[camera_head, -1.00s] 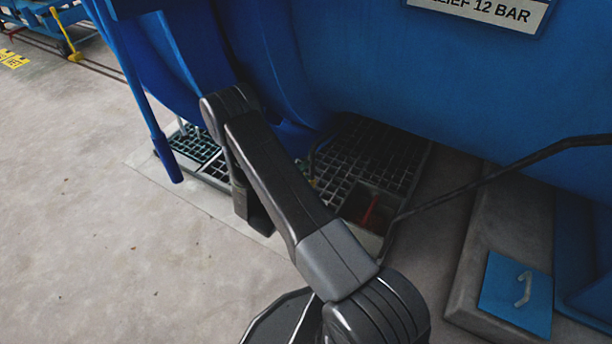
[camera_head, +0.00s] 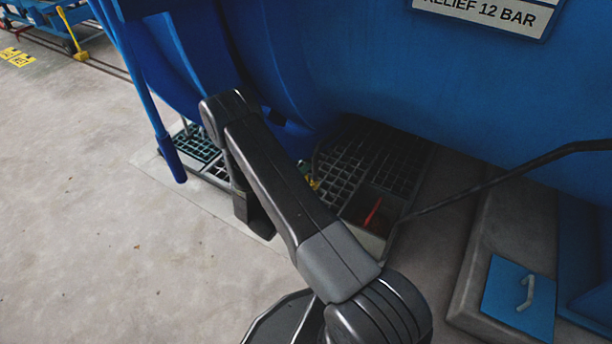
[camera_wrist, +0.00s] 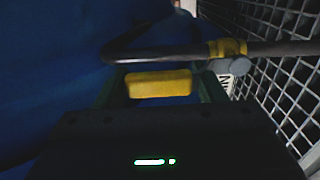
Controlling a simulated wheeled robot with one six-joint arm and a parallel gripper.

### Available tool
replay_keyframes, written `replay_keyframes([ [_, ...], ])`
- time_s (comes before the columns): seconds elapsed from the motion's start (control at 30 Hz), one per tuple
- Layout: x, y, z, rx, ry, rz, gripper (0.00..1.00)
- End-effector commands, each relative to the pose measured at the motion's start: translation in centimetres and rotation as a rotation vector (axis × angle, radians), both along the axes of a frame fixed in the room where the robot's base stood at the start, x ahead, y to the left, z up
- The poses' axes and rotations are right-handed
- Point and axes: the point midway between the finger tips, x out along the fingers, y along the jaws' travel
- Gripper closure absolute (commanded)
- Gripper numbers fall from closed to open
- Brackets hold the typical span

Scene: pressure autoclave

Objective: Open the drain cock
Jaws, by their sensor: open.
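In the wrist view a yellow block-shaped grip (camera_wrist: 157,84), apparently the drain cock's lever, lies between the dark fingers of my gripper (camera_wrist: 160,90). The jaws are open around it; I cannot tell whether either finger touches it. A dark bent rod or pipe (camera_wrist: 165,52) runs just beyond it, with a yellow collar (camera_wrist: 228,47) and a partly hidden white tag (camera_wrist: 226,82) at its right. In the head view a small yellow part (camera_head: 314,184) shows low by the grating, mostly behind my arm.
A floor grating (camera_head: 345,165) lies under the blue vessel (camera_head: 400,80). A red handle (camera_head: 373,212) sits in an open pit. A dark bent pipe (camera_head: 490,178) crosses at right. A blue post (camera_head: 165,140) hangs at left. Concrete floor (camera_head: 90,230) at left is clear.

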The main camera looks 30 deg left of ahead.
Motion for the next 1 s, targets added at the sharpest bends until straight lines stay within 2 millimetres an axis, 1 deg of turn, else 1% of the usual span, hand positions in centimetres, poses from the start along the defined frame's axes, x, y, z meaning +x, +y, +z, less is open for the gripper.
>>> replay_keyframes([
  [0.17,-3.5,0.4,0.3,-0.002,0.001,0.007,0.36],
  [0.3,-6.7,0.7,0.2,-0.003,0.001,0.008,0.36],
  [0.5,-10.4,0.9,0.2,-0.003,-0.001,0.006,0.36],
  [0.6,-11.6,1.0,0.1,-0.002,0.000,0.006,0.36],
  [0.7,-12.3,1.1,0.1,-0.001,0.000,0.005,0.36],
  [1.0,-12.7,1.1,0.0,-0.001,0.000,0.003,0.36],
])
